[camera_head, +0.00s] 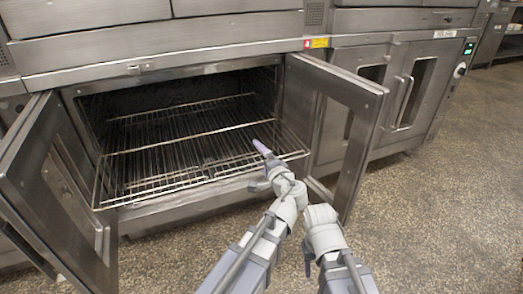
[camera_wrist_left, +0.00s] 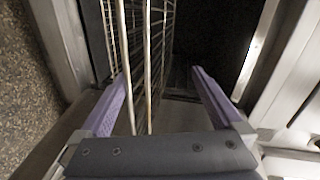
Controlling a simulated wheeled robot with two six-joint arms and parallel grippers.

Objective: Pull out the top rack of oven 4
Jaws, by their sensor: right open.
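Oven 4, with a red number label (camera_head: 307,44) on its upper frame, stands open. The wire rack (camera_head: 150,180) lies level in it, its front rail reaching out past the opening. I cannot tell how many racks lie below it. My left gripper (camera_head: 262,148) is at the right end of the front rail. In the left wrist view its purple fingers (camera_wrist_left: 160,95) stand wide apart, with the rack's wires (camera_wrist_left: 151,70) between them, nearer one finger. Of my right arm only links show; its fingers are hidden.
The left door (camera_head: 60,190) and right door (camera_head: 345,105) of the oven are swung open, the right one close to my arms. Another oven with a closed windowed door (camera_head: 415,85) stands to the right. The speckled floor (camera_head: 440,220) at the right is clear.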

